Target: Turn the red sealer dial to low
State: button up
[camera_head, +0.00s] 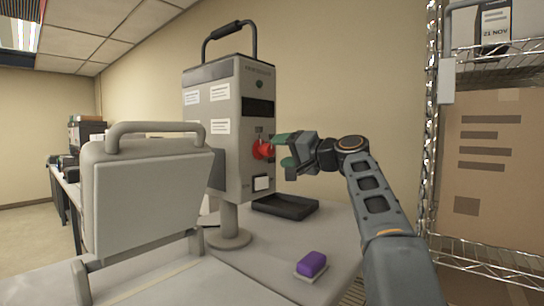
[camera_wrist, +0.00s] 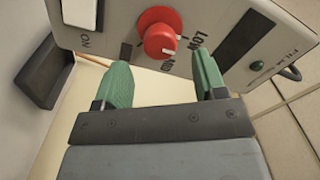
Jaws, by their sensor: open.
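The red sealer dial (camera_head: 262,149) is on the front face of the grey sealer box (camera_head: 228,160), which stands on a post. In the wrist view the red dial (camera_wrist: 156,30) sits beyond the fingertips, with a printed "LOW" beside it and a second label too unclear to read. A pale mark shows on the dial's lower edge. My gripper (camera_head: 277,152) is open in front of the dial. In the wrist view my gripper (camera_wrist: 163,68) has its green fingers spread wide, with nothing between them. The fingers look apart from the dial.
A white switch (camera_head: 261,183) sits below the dial; the wrist view shows "ON" beside it. A grey handled machine (camera_head: 150,195) stands left. A wire shelf (camera_head: 490,55) stands right.

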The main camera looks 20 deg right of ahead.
jog(key=b+v, duration=0.1)
jog(key=v, duration=0.7)
jog(key=shift+s, duration=0.2)
jog(key=shift+d, duration=0.15)
